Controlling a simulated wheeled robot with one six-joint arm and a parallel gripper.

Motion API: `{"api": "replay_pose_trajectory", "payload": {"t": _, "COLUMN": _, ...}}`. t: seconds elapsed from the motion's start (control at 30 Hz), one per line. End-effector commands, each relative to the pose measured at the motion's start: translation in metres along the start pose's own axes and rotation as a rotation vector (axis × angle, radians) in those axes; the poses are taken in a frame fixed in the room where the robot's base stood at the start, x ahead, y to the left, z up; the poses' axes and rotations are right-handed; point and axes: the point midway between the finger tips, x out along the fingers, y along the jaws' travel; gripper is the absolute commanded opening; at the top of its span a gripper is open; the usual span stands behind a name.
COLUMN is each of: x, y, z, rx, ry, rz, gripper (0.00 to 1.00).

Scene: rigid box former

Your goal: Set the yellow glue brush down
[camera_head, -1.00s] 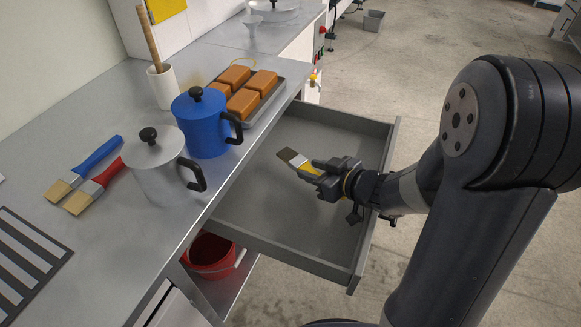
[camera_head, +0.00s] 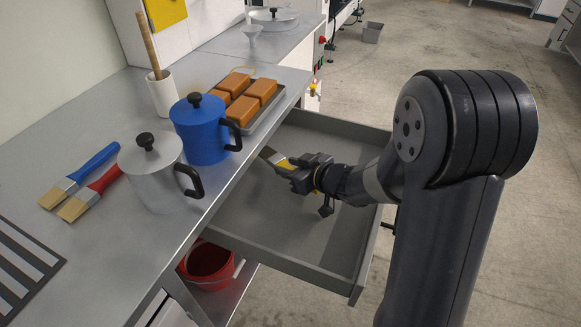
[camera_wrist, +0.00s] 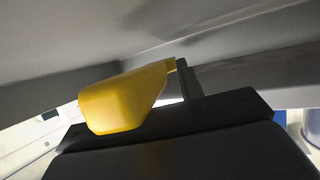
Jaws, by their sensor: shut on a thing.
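The yellow glue brush (camera_head: 284,164) is in my gripper (camera_head: 298,168), its dark bristle end pointing up and left in the head view. My gripper is shut on it, above the open grey drawer (camera_head: 335,258). The bristle tip is close to the counter's front edge; I cannot tell whether they touch. In the wrist view the yellow handle (camera_wrist: 125,100) fills the middle, with dark gripper parts behind and below it.
A blue pot (camera_head: 203,135) and a grey pot (camera_head: 150,175) stand on the counter (camera_head: 110,265). Blue and red brushes (camera_head: 92,195) lie at left. A tray of orange blocks (camera_head: 262,112) is behind. A red bucket (camera_head: 207,265) sits below. The front-left counter holds a slotted dark rack (camera_head: 25,262).

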Motion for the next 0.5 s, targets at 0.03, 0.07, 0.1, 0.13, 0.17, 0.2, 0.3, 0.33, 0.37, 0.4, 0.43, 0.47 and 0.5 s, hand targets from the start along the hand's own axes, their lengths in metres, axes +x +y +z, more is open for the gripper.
{"api": "replay_pose_trajectory", "payload": {"t": 0.03, "x": 0.0, "y": 0.0, "z": 0.001, "rx": 0.0, "ry": 0.0, "rz": 0.0, "gripper": 0.08}}
{"api": "replay_pose_trajectory", "payload": {"t": 0.07, "x": 0.001, "y": 0.0, "z": 0.002, "rx": 0.0, "ry": 0.0, "rz": 0.0, "gripper": 0.08}}
{"api": "replay_pose_trajectory", "payload": {"t": 0.1, "x": 0.001, "y": 0.0, "z": 0.003, "rx": 0.001, "ry": 0.0, "rz": 0.0, "gripper": 0.08}}
{"api": "replay_pose_trajectory", "payload": {"t": 0.13, "x": 0.002, "y": 0.0, "z": 0.004, "rx": 0.001, "ry": 0.0, "rz": 0.0, "gripper": 0.08}}
{"api": "replay_pose_trajectory", "payload": {"t": 0.17, "x": 0.002, "y": 0.0, "z": 0.005, "rx": 0.001, "ry": 0.0, "rz": 0.0, "gripper": 0.08}}
{"api": "replay_pose_trajectory", "payload": {"t": 0.2, "x": 0.002, "y": 0.0, "z": 0.006, "rx": 0.001, "ry": 0.0, "rz": 0.0, "gripper": 0.08}}
{"api": "replay_pose_trajectory", "payload": {"t": 0.3, "x": 0.004, "y": 0.0, "z": 0.009, "rx": 0.001, "ry": 0.0, "rz": 0.0, "gripper": 0.08}}
{"api": "replay_pose_trajectory", "payload": {"t": 0.33, "x": 0.004, "y": 0.0, "z": 0.01, "rx": 0.001, "ry": 0.0, "rz": 0.0, "gripper": 0.08}}
{"api": "replay_pose_trajectory", "payload": {"t": 0.37, "x": 0.004, "y": 0.0, "z": 0.011, "rx": 0.001, "ry": 0.0, "rz": 0.0, "gripper": 0.08}}
{"api": "replay_pose_trajectory", "payload": {"t": 0.4, "x": 0.005, "y": 0.0, "z": 0.012, "rx": 0.001, "ry": 0.0, "rz": 0.0, "gripper": 0.08}}
{"api": "replay_pose_trajectory", "payload": {"t": 0.43, "x": 0.005, "y": 0.0, "z": 0.012, "rx": 0.001, "ry": 0.0, "rz": 0.0, "gripper": 0.08}}
{"api": "replay_pose_trajectory", "payload": {"t": 0.47, "x": 0.005, "y": 0.0, "z": 0.012, "rx": 0.001, "ry": 0.0, "rz": 0.0, "gripper": 0.08}}
{"api": "replay_pose_trajectory", "payload": {"t": 0.5, "x": 0.004, "y": 0.0, "z": 0.011, "rx": 0.001, "ry": 0.0, "rz": 0.0, "gripper": 0.08}}
